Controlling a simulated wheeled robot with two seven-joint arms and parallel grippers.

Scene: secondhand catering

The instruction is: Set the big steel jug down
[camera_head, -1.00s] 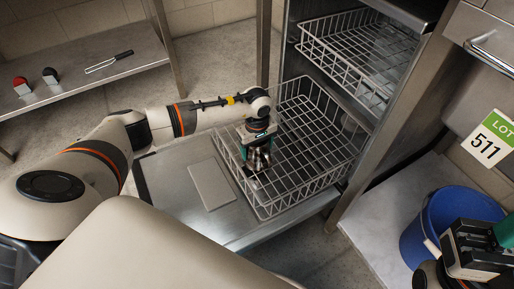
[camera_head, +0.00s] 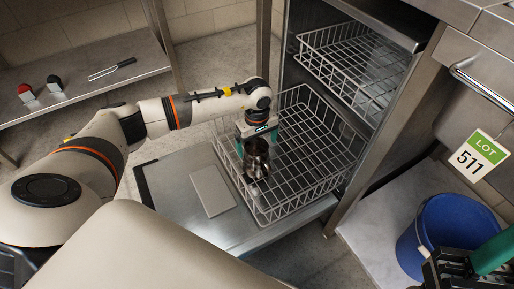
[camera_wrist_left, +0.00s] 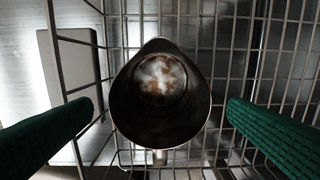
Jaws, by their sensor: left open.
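The big steel jug (camera_head: 257,160) stands in the lower wire basket, near its left side. In the left wrist view I look down into its open mouth (camera_wrist_left: 160,115); the inside is dark with a bright, brownish reflection at the bottom. My left gripper (camera_head: 257,143) is open above the jug. In the left wrist view its two green fingers stand wide apart, with a gap on each side of the jug. My right gripper (camera_head: 462,268) is partly in view at the bottom right, with a green part on it; its jaws cannot be made out.
The lower basket (camera_head: 310,190) rests on the lowered steel door (camera_head: 165,185), with a flat grey block (camera_head: 212,190) beside it. An upper basket (camera_head: 345,60) sits inside the machine. A blue bucket (camera_head: 450,225) stands at right. A shelf (camera_head: 75,70) with small items is at back left.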

